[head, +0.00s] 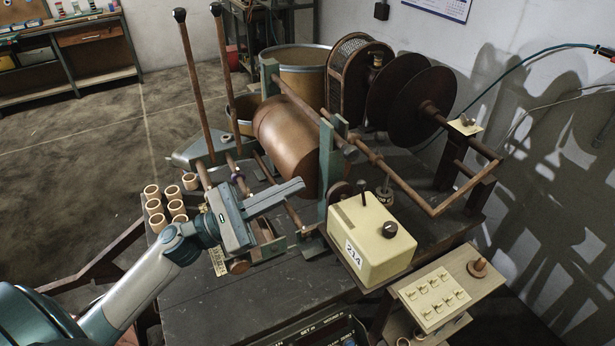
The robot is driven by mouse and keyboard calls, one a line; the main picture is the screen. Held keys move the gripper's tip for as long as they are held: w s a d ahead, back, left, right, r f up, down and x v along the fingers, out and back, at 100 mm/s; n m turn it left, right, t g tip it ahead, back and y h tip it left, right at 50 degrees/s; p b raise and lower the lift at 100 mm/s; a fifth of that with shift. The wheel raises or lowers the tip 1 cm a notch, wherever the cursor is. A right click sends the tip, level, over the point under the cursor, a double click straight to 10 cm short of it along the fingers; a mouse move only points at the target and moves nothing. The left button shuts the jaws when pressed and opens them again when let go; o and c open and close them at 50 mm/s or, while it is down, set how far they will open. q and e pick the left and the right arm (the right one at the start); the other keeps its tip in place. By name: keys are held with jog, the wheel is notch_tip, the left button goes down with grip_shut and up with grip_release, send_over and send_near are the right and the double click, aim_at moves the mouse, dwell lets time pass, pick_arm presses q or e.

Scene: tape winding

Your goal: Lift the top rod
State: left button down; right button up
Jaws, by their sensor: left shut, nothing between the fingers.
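The top rod (298,104) appears to be the long brown rod running above the copper-coloured drum (287,143), from the back support towards the front right. It continues past the grey-green front support (328,160) to a bent frame at the right. My left gripper (299,187) is in front of the drum and left of the front support, apart from the top rod and lower in the picture. Its fingers are together and hold nothing. It partly hides the lower rods (293,214) behind it. My right gripper is out of view.
Two tall levers (194,85) with black knobs rise behind my left gripper. Several cardboard cores (157,207) stand at the bench's left edge. A cream control box (372,240) sits front right. Dark discs (420,104) and a large bin (302,70) stand behind.

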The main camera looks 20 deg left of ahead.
pick_arm(q)
jog(key=p+x, duration=0.1)
jog(key=x, duration=0.1)
jog(key=p+x, duration=0.2)
jog(key=x, duration=0.1)
jog(key=p+x, duration=0.1)
jog(key=x, duration=0.1)
jog(key=shift+w+d+r+p, duration=0.2)
jog(key=shift+r+p, duration=0.1)
jog(key=shift+r, duration=0.1)
jog(key=shift+p+x, duration=0.4)
jog(key=shift+x, duration=0.5)
jog(key=shift+d+f, duration=0.1)
jog(key=shift+f, duration=0.1)
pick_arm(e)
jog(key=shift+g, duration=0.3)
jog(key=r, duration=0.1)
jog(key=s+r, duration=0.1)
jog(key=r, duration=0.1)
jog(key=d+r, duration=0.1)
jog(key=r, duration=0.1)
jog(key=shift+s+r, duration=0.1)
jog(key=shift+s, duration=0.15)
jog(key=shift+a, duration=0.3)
pick_arm(q)
jog(key=shift+r, duration=0.15)
